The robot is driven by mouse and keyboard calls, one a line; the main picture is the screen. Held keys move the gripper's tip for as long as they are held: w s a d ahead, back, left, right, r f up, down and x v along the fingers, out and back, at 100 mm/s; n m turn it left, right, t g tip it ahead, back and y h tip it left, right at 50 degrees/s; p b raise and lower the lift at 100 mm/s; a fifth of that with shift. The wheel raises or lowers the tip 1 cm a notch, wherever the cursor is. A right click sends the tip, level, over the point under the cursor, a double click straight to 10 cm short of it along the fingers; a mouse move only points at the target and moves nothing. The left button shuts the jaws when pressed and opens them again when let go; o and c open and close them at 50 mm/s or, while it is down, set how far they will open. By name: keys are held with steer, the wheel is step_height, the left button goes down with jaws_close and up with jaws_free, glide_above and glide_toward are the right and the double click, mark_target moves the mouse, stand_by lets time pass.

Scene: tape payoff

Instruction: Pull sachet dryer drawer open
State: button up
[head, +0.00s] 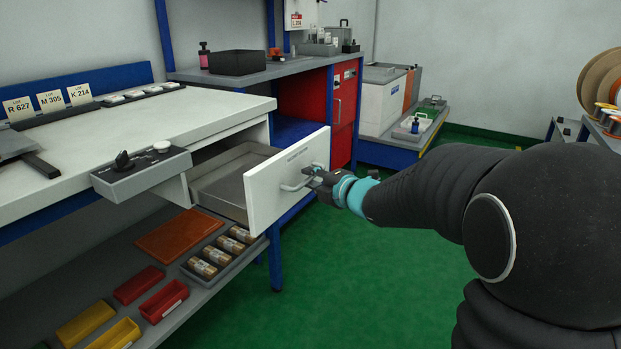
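The drawer (285,184) with a white front stands pulled out from under the white workbench. Its grey inside (225,178) shows and looks empty in the part I can see. Dark lettering on the front's upper part is too small to read. My gripper (311,174) is at the metal bar handle (294,186) on the drawer front, with its dark fingers at the handle's right end. The fingers are too small and partly hidden to tell whether they are closed around the bar.
A control box (142,172) with a dark knob sits left of the drawer. Below, a shelf holds red bins (138,285), yellow bins (86,323) and a tray of rolls (222,252). A red cabinet (343,95) stands behind. Green floor (370,280) is clear in front.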

steer(key=v, duration=1.1)
steer(key=shift+r, duration=0.1)
